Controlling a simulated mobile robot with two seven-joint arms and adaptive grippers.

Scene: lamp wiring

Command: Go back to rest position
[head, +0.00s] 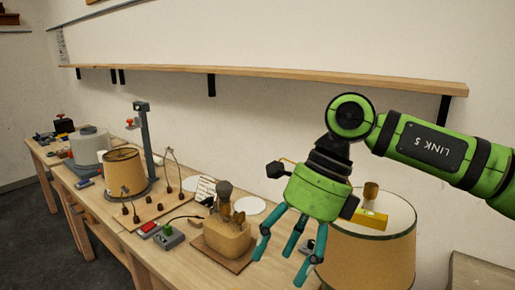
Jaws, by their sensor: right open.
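My right gripper (290,248) hangs above the workbench (150,245) at the right, with its teal fingers spread open and nothing between them. The fingers point down, in front of a large tan lampshade (365,250). To their left stands a lamp base (228,233) on a small board. The gripper looks apart from the lamp base. My left gripper is not in this view.
A smaller tan lampshade (124,172) and a grey post (146,140) stand farther along the bench. A red and grey switch box (168,238) sits near the front edge. A wooden shelf (280,78) runs along the wall above. Dark floor lies at the left.

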